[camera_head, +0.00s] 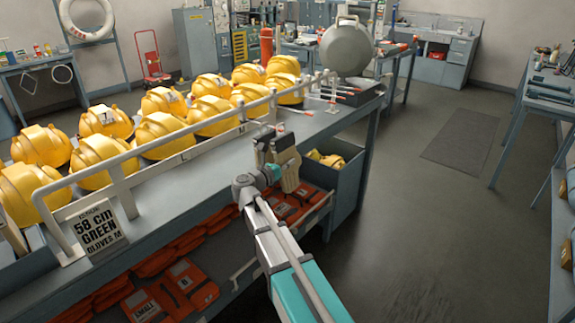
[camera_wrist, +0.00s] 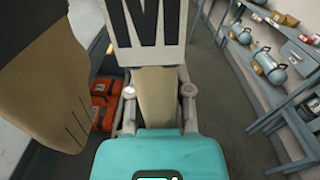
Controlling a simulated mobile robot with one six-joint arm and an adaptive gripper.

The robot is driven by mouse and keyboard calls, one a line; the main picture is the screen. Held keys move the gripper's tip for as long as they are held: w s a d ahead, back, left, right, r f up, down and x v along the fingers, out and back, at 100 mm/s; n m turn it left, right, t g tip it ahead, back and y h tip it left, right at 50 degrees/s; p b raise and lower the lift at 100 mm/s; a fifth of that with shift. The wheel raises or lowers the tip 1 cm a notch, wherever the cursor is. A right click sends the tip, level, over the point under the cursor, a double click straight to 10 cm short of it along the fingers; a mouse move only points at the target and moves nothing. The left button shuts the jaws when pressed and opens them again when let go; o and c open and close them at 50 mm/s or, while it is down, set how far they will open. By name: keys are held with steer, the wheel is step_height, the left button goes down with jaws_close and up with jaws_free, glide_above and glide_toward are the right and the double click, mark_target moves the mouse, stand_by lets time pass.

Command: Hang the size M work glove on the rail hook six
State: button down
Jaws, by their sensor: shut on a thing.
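My gripper (camera_head: 274,170) is shut on a tan work glove (camera_head: 290,178) with a dark cuff, held beside the front edge of the helmet bench. In the wrist view, my gripper (camera_wrist: 158,103) has its fingers on both sides of the tan glove (camera_wrist: 157,92), below a white label (camera_wrist: 150,32) with a large black M. Another tan glove part with a dark cuff (camera_wrist: 45,95) hangs close at the left; I cannot tell if it belongs to the held glove. Several red-tipped hooks (camera_head: 340,89) stick out near the rail's far end. Their numbers are unreadable.
Several yellow helmets (camera_head: 160,133) stand behind the white rail (camera_head: 165,150). A card (camera_head: 96,228) reads 58 cm, GREEN, GLOVES M. A grey bin (camera_head: 345,190) with yellowish gloves (camera_head: 326,159) hangs at the bench end. Orange packs (camera_head: 175,290) lie below. The floor to the right is clear.

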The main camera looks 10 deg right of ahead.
steer(key=shift+w+a, duration=0.45)
steer(key=shift+w, duration=0.15)
steer(key=shift+w+a, duration=0.4)
steer(key=shift+w, duration=0.2)
steer(key=shift+w+a+f+b, duration=0.35)
steer(key=shift+w+f+b, duration=0.1)
steer(key=shift+f+b, duration=0.15)
steer(key=shift+c, duration=2.3)
jaws_free()
steer(key=shift+a, duration=0.1)
